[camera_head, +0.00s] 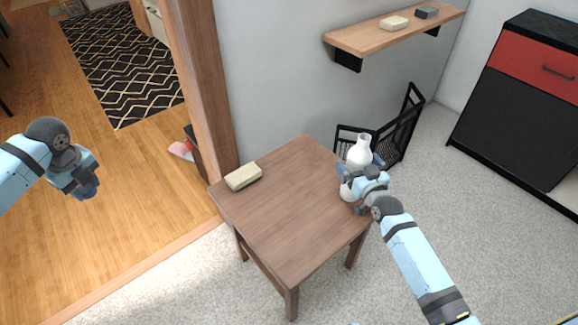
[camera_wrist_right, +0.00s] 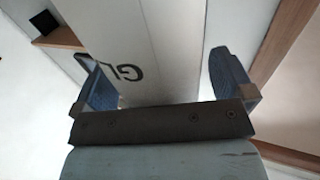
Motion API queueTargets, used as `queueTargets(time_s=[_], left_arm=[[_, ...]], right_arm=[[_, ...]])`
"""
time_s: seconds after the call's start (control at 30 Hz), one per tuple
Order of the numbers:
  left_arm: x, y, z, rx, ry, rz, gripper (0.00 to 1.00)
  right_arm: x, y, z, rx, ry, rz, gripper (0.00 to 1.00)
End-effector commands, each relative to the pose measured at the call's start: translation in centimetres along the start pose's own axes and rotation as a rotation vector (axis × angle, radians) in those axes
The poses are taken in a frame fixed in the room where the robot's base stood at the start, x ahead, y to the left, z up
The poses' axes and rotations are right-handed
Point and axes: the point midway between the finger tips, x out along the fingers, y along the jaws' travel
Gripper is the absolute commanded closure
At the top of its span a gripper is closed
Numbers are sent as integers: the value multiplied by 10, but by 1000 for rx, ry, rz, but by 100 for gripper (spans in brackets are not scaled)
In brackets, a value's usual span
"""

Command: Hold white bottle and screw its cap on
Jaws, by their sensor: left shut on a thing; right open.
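The white bottle (camera_head: 358,157) is upright at the right edge of the wooden table (camera_head: 290,220), its narrow neck at the top. My right gripper (camera_head: 361,177) is open at the bottle and hides part of its lower body. I cannot make out the cap in either view.
A beige block (camera_head: 243,177) lies at the table's left corner. A black rack (camera_head: 400,130) stands behind the table. A wall shelf (camera_head: 395,30) holds a pale block and a dark block. A red and black cabinet (camera_head: 530,100) stands at right. The table's middle is clear.

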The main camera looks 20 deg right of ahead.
Motion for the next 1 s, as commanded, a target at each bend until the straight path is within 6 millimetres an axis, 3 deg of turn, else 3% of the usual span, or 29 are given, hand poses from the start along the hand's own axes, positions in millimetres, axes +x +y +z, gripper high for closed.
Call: queueTargets(time_s=[0.1,0.13,0.4,0.77,1.0], left_arm=[[0,0,0,0,0,0,84],[0,0,0,0,0,0,84],[0,0,0,0,0,0,84],[-4,0,0,0,0,0,84],[-21,0,3,0,0,0,84]], right_arm=[[0,0,0,0,0,0,0],[0,0,0,0,0,0,5],[0,0,-1,0,3,0,67],[0,0,-9,1,4,0,69],[0,0,-48,0,6,0,69]])
